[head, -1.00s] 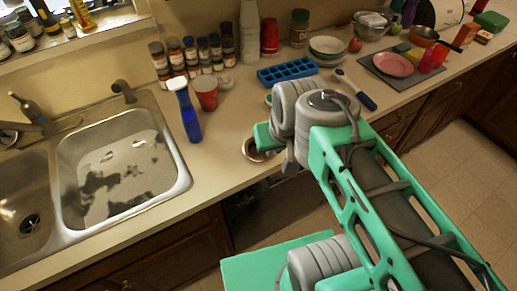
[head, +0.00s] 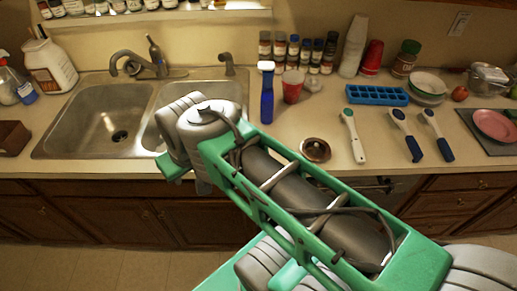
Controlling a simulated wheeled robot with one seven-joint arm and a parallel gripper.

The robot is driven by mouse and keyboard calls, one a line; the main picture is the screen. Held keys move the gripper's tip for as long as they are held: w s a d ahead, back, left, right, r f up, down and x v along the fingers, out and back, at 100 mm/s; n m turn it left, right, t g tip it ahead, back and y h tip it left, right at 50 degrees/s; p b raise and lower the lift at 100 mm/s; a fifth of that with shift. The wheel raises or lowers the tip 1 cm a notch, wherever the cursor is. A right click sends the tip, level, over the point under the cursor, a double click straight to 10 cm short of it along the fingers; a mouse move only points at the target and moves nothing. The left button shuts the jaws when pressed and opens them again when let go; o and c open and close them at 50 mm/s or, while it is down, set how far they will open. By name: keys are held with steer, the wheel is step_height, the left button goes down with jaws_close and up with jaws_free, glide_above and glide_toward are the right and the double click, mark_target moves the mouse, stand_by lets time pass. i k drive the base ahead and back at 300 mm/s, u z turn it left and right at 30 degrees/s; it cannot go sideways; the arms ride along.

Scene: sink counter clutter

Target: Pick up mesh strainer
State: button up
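A small round metal dish with a dark centre and a copper-coloured rim, which looks like the mesh strainer (head: 315,150), lies on the counter near its front edge, right of the sink. My arm crosses the foreground, with its far end over the front of the right sink basin, left of the strainer and apart from it. My gripper is not visible; the arm's wrist links hide that area. Nothing covers the strainer from above.
The double sink (head: 95,122) is left.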

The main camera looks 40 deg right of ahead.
mark_target(315, 149)
steer(key=u, duration=1.8)
steer(key=k, duration=0.95)
steer(key=z, duration=0.5)
